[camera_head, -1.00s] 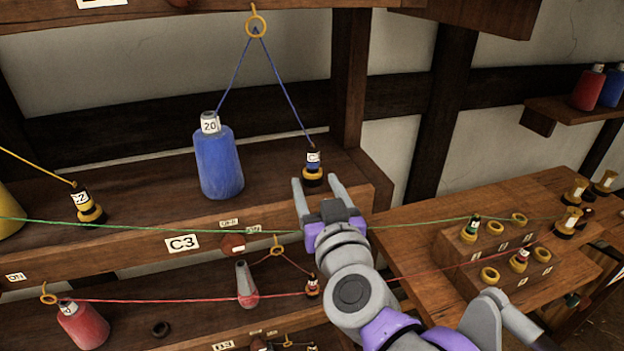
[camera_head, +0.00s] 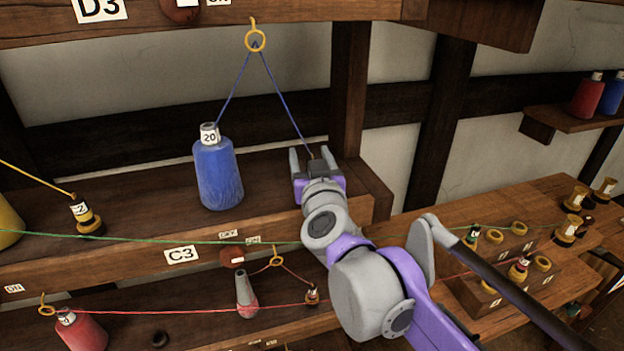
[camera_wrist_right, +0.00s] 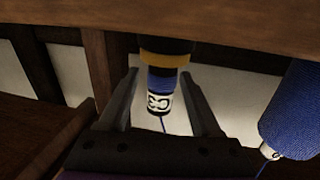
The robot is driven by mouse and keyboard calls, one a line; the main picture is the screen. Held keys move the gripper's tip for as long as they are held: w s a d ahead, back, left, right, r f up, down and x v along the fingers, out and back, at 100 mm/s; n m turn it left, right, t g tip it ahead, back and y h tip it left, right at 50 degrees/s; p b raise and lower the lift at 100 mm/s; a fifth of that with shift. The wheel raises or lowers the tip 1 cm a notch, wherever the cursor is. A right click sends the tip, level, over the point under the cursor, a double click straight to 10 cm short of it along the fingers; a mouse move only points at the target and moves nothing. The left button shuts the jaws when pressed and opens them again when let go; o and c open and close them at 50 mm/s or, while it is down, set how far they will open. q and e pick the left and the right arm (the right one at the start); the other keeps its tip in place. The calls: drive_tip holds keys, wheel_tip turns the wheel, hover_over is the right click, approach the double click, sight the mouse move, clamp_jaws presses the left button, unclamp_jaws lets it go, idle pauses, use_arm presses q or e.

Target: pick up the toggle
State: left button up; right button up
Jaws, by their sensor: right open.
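The toggle is a small spool with a blue band, a yellow ring and a white label. In the right wrist view the toggle (camera_wrist_right: 160,82) stands between the two fingers of my right gripper (camera_wrist_right: 159,75), with a visible gap to each finger. In the head view my right gripper (camera_head: 310,152) is open at the upper shelf and hides the toggle. A blue cord (camera_head: 285,92) runs from the toggle's place up to a yellow ring (camera_head: 255,40). My left gripper is not in view.
A blue bobbin (camera_head: 218,178) labelled 20 stands on the shelf left of the gripper. A yellow-black spool (camera_head: 86,218) is farther left. A green line (camera_head: 150,240) crosses in front of the shelf. The shelf between the blue bobbin and the gripper is clear.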

drive_tip(key=shift+w, duration=0.3)
drive_tip(key=shift+s, duration=0.15)
drive_tip(key=shift+c, duration=0.6)
clamp_jaws()
drive_tip(key=shift+r, duration=0.1)
